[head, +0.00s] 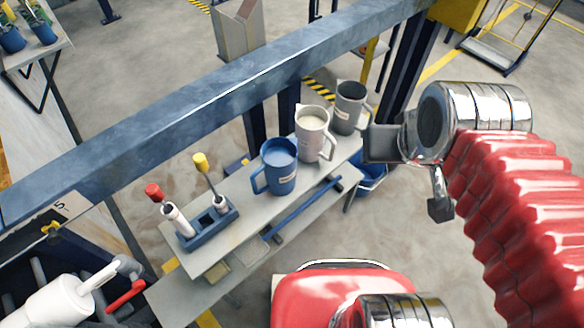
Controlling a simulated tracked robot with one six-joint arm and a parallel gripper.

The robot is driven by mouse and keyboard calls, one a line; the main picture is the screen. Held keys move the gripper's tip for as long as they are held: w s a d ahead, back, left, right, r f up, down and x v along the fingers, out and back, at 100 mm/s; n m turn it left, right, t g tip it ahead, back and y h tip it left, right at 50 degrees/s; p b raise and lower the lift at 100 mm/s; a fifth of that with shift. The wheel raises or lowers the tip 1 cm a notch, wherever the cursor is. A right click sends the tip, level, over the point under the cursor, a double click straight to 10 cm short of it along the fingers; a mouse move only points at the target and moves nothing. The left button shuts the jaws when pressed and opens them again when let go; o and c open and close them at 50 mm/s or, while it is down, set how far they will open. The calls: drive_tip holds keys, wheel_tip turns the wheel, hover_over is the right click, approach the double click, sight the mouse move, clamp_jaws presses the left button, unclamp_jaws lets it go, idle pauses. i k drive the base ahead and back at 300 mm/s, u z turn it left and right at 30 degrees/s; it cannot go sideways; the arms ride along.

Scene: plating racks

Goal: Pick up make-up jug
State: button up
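Three jugs stand upright in a row on a narrow grey shelf (235,228): a blue jug (283,178), a pale cream jug (313,140) holding light-coloured contents, and a dark grey jug (348,112) at the far right end. Each has a handle and a label too small to read, so I cannot tell which is the make-up jug. My gripper (410,178) is to the right of the jugs. Its two dark fingers are spread apart with nothing between them, so it is open. The left finger is close to the grey jug's handle in the picture; I cannot tell the depth gap.
A blue holder (225,218) with a red-capped bottle (178,218) and a yellow-topped tool (208,180) sits at the shelf's left end. A blue-grey beam (200,98) runs behind and above the shelf. A blue bucket (372,178) stands below the right end.

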sight(279, 155)
drive_tip(key=z, duration=0.15)
drive_tip(key=k, duration=1.3)
drive_tip(key=u, duration=1.4)
drive_tip(key=i, duration=1)
drive_tip(key=u, duration=0.1)
